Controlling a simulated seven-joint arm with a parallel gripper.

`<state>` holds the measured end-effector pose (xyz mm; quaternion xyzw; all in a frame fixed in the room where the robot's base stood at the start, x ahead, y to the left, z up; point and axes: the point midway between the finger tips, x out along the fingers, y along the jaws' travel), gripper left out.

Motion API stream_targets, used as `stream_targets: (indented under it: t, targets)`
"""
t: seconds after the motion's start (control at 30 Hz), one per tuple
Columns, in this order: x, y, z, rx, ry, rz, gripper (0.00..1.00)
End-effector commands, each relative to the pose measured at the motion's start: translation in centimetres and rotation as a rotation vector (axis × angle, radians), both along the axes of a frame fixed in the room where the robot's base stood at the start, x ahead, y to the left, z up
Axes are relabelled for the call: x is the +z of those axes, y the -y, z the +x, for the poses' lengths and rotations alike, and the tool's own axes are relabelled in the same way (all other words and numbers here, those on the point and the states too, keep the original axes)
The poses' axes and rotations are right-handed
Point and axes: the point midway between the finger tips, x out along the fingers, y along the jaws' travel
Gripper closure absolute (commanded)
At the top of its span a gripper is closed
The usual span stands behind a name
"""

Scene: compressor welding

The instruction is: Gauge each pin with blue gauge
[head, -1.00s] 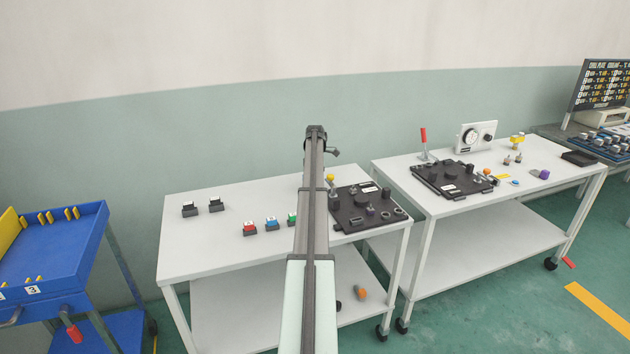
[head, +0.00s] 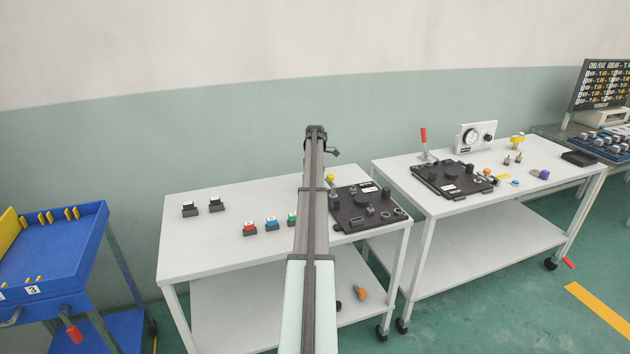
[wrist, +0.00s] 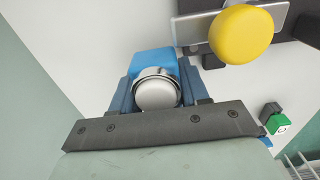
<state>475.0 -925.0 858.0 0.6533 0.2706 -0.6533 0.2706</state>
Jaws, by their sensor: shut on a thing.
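In the wrist view my gripper (wrist: 156,84) is shut on the blue gauge (wrist: 152,61), a blue body with a round silver end facing the camera. A yellow round knob (wrist: 240,34) on a metal plate is close by at the upper right. In the head view my arm hides the gripper and the held gauge. The black fixture plate (head: 345,222) lies on the near table, right of my arm, with several round parts on it. Whether the gauge touches any pin cannot be told.
A second table (head: 470,205) holds another black fixture (head: 451,179) and a dial gauge (head: 476,136).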

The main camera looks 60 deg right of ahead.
Motion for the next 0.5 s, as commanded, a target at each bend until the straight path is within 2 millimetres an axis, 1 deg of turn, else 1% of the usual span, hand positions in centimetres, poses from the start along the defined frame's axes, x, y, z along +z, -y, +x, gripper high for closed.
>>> stream_targets:
  t: [0.5]
  targets:
    - [0.72,0.01,0.01,0.000,0.000,0.000,1.00]
